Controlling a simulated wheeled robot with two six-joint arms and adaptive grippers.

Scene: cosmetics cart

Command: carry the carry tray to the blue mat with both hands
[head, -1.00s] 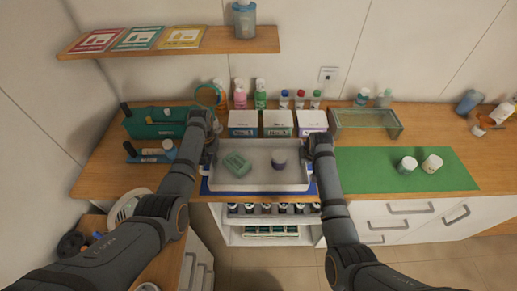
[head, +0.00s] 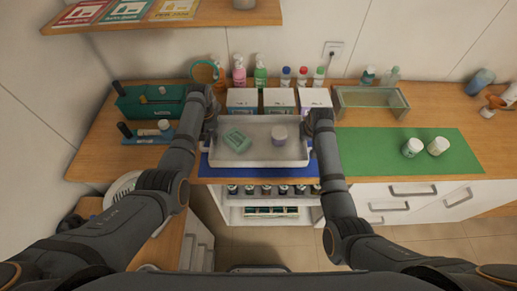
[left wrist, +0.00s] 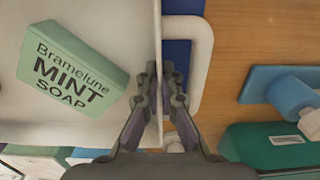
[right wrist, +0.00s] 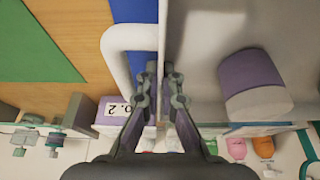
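The grey-white carry tray (head: 258,163) is in the middle of the head view, over the back part of the blue mat (head: 290,172). Whether it touches the mat is hard to tell. It holds a green mint soap (head: 237,140) and a white jar with a purple part (head: 279,133). My left gripper (head: 209,132) is shut on the tray's left side wall; the left wrist view shows the fingers (left wrist: 164,80) around the wall by the white handle. My right gripper (head: 309,130) is shut on the right side wall, fingers (right wrist: 164,80) by its handle.
Boxes (head: 279,99) stand close behind the tray, with bottles behind them. A green caddy (head: 150,103) is at left. A glass-topped stand (head: 370,100) and a green mat (head: 385,160) with two white jars (head: 412,147) are at right. An open shelf with bottles is below.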

